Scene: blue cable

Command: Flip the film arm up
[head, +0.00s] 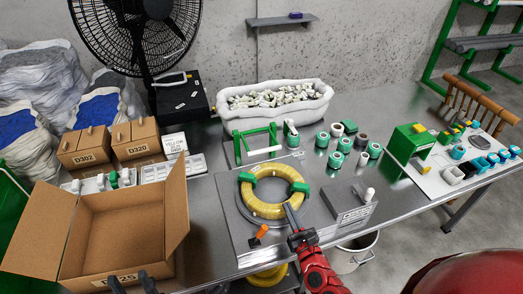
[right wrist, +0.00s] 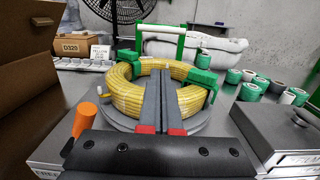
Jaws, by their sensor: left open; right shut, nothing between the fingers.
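A green frame (head: 238,147) stands behind the coil in the head view, with a white bar (head: 263,151) low across it. I take this to be the film arm; the frame also shows behind the coil in the right wrist view (right wrist: 180,45). A yellow cable coil (head: 246,204) lies on a round grey turntable, with green clamps (head: 247,178) on it. My right gripper (head: 290,210) is shut and empty over the coil's near side; its fingers are together in the right wrist view (right wrist: 161,72). My left gripper (head: 131,279) is open at the bottom edge, by the cardboard box.
An open cardboard box (head: 120,217) stands at the left. An orange-handled piece (head: 261,232) lies near the coil. Several green and grey rolls (head: 336,160) stand behind right. A grey block (head: 354,213) is right of the coil. A white bin (head: 275,107) is at the back.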

